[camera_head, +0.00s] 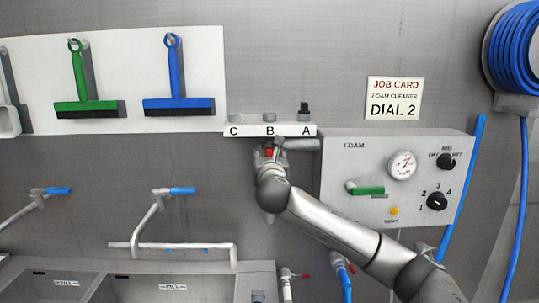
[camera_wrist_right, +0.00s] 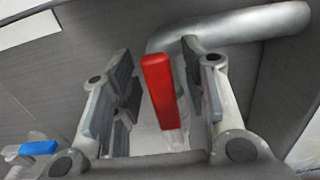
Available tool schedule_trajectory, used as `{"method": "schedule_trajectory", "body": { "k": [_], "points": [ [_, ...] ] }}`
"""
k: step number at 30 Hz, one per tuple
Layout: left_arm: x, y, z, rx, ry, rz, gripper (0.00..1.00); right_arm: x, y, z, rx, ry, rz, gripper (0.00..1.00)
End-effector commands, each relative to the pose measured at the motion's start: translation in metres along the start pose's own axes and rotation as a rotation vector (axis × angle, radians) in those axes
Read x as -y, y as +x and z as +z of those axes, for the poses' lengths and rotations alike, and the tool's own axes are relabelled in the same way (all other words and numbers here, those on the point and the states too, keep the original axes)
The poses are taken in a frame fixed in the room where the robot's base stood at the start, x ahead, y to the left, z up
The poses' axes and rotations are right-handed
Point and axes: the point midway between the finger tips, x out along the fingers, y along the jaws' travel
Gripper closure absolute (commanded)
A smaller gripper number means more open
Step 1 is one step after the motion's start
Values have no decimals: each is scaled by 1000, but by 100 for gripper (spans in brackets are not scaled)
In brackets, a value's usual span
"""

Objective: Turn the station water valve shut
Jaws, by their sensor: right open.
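A valve with a red lever (camera_wrist_right: 160,85) sits on a grey pipe (camera_wrist_right: 245,35) in the right wrist view. In the head view a bit of the red lever (camera_head: 268,153) shows below the label B, mostly covered by my right gripper (camera_head: 270,148). In the wrist view my right gripper (camera_wrist_right: 157,62) is open, with one finger on each side of the lever and visible gaps to it. The lever stands roughly upright in that picture, slightly tilted. The valve body is partly hidden. My left gripper is not in view.
A small shelf (camera_head: 243,130) marked C, B, A is just above my right gripper. A foam box (camera_head: 340,205) with a green lever, gauge and knobs is close on the right. Sinks (camera_head: 130,290) and blue-handled taps (camera_head: 182,191) lie lower left. A job card (camera_head: 394,98) reads DIAL 2.

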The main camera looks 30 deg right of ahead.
Motion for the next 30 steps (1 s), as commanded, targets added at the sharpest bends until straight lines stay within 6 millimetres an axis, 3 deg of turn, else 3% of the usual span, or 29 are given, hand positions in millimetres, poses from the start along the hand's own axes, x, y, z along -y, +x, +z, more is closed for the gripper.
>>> {"method": "schedule_trajectory", "body": {
  "k": [8,18,30],
  "points": [
    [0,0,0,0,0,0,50,0,1,0,0,0,0,59],
    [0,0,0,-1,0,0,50,0,1,0,0,0,0,100],
    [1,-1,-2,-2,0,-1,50,-1,4,0,-1,18,-1,100]
  ]
}}
